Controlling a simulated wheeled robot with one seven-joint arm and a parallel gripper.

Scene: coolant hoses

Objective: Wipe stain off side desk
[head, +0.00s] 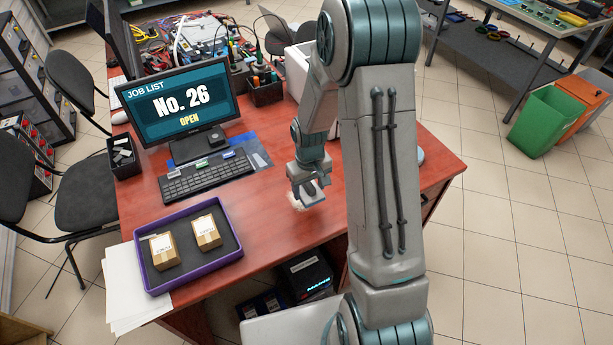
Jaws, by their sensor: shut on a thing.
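The side desk (270,235) has a reddish-brown wooden top. My gripper (308,190) is low over its middle, to the right of the keyboard. My arm hides the desk to the right of the gripper.
A purple tray (181,285) with two small boxes stands at the front left. A monitor (183,105), a keyboard (207,178) and a black pen holder (265,92) stand farther back. White papers (123,290) hang over the left edge. The desk between tray and gripper is clear.

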